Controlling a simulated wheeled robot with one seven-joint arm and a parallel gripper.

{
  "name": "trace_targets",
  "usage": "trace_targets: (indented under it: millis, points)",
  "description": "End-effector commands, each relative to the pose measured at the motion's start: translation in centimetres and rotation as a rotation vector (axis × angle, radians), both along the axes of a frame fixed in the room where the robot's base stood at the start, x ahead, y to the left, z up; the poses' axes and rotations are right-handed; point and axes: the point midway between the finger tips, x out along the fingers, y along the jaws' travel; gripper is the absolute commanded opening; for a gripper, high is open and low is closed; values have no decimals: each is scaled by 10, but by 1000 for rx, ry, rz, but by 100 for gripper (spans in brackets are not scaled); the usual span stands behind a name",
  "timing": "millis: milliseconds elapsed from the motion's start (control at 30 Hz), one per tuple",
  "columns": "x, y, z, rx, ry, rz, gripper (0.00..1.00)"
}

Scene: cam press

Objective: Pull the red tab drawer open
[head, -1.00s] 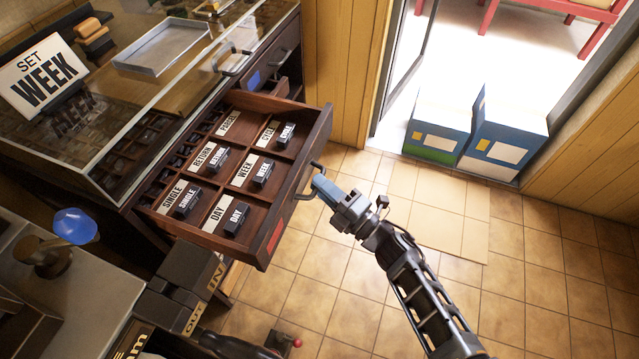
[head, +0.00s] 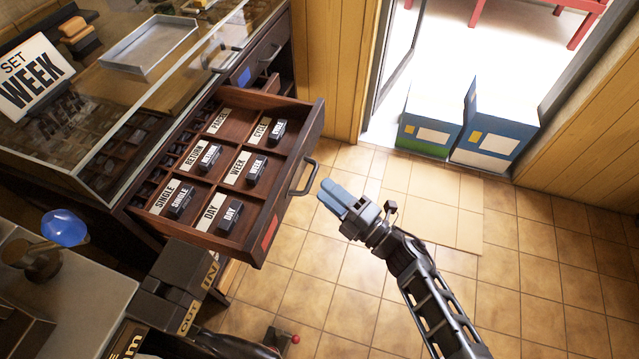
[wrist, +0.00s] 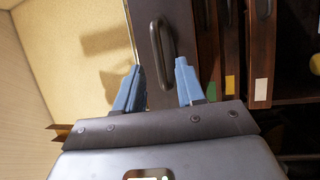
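The red tab drawer (head: 262,205) stands well out of the cabinet, its compartments holding labelled dark stamps. Its red tab (head: 270,234) is on the front face near the lower corner. The dark bar handle (head: 304,177) is on the drawer front and also shows in the wrist view (wrist: 162,52). My gripper (head: 328,191) is just off the handle, to its right in the head view. In the wrist view its blue fingers (wrist: 160,84) are apart with a clear gap. The handle lies beyond the fingertips, not between them.
A glass-topped counter (head: 120,110) is at left, with a blue-knobbed device (head: 65,228) in front. Blue and white boxes (head: 490,125) stand by the doorway. The tiled floor (head: 420,230) is clear.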

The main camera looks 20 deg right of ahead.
Motion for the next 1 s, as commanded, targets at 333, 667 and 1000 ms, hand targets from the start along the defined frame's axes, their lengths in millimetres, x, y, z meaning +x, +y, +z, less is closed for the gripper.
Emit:
trace_targets:
  millis: [333,667,1000]
  points:
    - [-32,-18,-6,-1,0,0,39]
    - [-32,-18,-6,-1,-1,1,39]
    - [-43,-17,-5,28,15,-13,39]
